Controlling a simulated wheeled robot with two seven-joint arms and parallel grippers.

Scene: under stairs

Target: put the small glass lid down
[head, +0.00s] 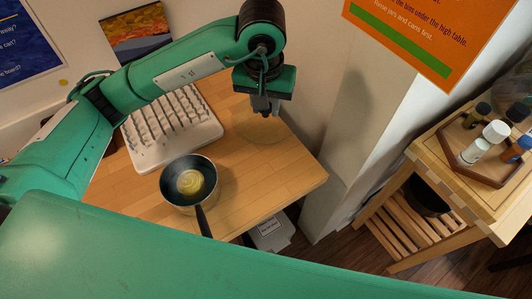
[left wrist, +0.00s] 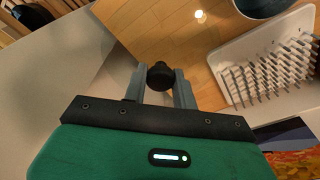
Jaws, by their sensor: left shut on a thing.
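The small glass lid (head: 258,131) is a faint clear disc over the back right part of the wooden table (head: 285,176). Its dark knob shows in the left wrist view (left wrist: 160,75), between the two grey fingers. My left gripper (head: 265,112) points down and is shut on the lid's knob. I cannot tell whether the lid touches the table top or hangs just above it. My right gripper is not in view.
A dark pan (head: 174,193) with yellow contents stands front left of the lid, its handle toward me. A white dish rack (head: 150,139) or pegged tray lies behind the pan. Bare wood lies right of the pan. A wooden stand (head: 437,165) holds a tray of bottles (head: 472,152).

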